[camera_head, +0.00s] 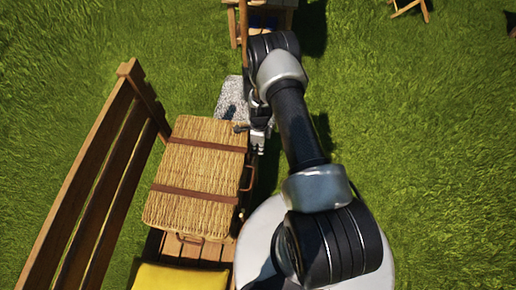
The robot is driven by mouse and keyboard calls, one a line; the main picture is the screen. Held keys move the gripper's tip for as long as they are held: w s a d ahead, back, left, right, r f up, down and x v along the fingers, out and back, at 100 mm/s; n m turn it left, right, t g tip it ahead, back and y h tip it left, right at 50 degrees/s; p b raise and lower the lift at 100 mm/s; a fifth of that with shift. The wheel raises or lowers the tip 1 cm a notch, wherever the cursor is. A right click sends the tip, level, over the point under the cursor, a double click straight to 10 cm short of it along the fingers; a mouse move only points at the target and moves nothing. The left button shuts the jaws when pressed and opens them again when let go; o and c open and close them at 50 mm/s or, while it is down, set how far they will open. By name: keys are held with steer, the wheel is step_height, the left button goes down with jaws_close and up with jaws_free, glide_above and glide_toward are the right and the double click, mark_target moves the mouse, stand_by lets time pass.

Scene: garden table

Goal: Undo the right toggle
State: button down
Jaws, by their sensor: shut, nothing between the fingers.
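A closed wicker hamper (197,174) lies on the bench seat with two brown leather straps across its lid. The far strap (205,145) and the near strap (193,194) both run to the hamper's right side, where a brown handle (249,177) sticks out between them. My gripper (258,148) points down beside the hamper's right side, close to the end of the far strap. It is shut and empty. The toggles are too small or hidden to make out. I cannot tell whether the gripper touches the strap or the hamper.
The wooden bench has a slatted backrest (95,185) on the hamper's left. A yellow cushion (181,277) lies at the near end. A grey stone slab (231,97) is beyond the hamper. A wooden table (283,19) stands at the top. Open grass lies to the right.

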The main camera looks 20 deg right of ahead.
steer(key=shift+r+p, duration=0.35)
steer(key=shift+r, duration=0.4)
step_height(320, 180, up, 12)
steer(key=w, duration=0.1)
steer(key=shift+w+d, duration=0.15)
steer(key=shift+d, duration=0.3)
steer(key=shift+f, duration=0.1)
steer(key=shift+t+h, duration=0.4)
steer(key=shift+t, duration=0.3)
steer(key=s+a+r+p, duration=0.1)
steer(key=p, duration=0.1)
steer(key=s+a+r+p, duration=0.1)
steer(key=s+p, duration=0.1)
steer(key=p, duration=0.1)
steer(key=shift+r+p, duration=0.25)
steer(key=shift+p, duration=0.05)
